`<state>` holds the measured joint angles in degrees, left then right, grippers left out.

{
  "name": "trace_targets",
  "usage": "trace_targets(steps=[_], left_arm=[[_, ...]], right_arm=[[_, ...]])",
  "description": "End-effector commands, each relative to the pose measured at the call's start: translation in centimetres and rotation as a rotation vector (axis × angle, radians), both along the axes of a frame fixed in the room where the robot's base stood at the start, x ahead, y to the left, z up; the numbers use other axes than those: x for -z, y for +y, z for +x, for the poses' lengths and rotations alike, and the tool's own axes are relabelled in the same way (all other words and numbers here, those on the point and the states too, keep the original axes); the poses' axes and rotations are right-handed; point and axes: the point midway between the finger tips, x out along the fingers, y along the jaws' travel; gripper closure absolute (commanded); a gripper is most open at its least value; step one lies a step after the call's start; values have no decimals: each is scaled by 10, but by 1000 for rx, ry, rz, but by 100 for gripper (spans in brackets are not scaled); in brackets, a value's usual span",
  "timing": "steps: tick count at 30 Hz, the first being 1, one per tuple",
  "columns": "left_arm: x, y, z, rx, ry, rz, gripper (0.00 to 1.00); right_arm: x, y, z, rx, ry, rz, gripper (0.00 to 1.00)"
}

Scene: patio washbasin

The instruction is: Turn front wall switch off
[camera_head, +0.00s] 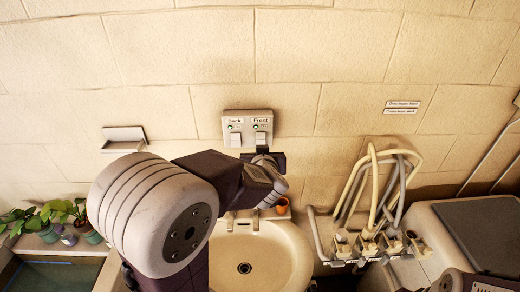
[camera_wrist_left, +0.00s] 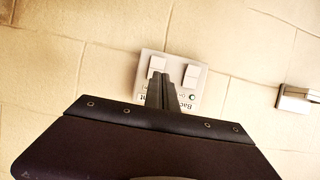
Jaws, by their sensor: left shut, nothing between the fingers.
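A switch plate (camera_head: 247,126) is on the wall above the basin, with a rocker labelled Back (camera_head: 235,140) on the left and one labelled Front (camera_head: 261,138) on the right. A small green light shows by each label. My left gripper (camera_head: 262,151) is shut and empty, at the lower edge of the Front rocker. In the left wrist view the plate appears upside down, with the Front rocker (camera_wrist_left: 156,66) left and the Back rocker (camera_wrist_left: 195,76) right. The shut fingertips (camera_wrist_left: 165,76) overlap the Front side and hide its light; contact cannot be told.
A basin (camera_head: 290,262) with taps stands below, with a small orange cup (camera_head: 282,206) at its back. A wall shelf (camera_head: 124,138) is left of the plate. Hoses (camera_head: 374,190) hang at right, and potted plants (camera_head: 50,215) stand at left. The wall around the plate is clear.

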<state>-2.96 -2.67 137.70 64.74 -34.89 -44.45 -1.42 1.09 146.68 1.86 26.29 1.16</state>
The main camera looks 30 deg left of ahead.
Motion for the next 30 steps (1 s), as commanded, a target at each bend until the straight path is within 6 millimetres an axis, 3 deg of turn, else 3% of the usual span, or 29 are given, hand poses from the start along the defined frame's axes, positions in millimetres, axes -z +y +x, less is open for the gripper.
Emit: trace_targets(steps=[6, 12, 26, 30], left_arm=[[21, 24, 36, -4, 1, 0, 100], [31, 36, 59, -1, 1, 0, 100], [35, 41, 67, 1, -2, -1, 100], [39, 48, 69, -1, -18, 6, 100]], right_arm=[[10, 0, 0, 0, 0, 0, 64], [8, 0, 0, 0, 0, 0, 64], [9, 0, 0, 0, 0, 0, 64], [22, 0, 0, 0, 0, 0, 64]])
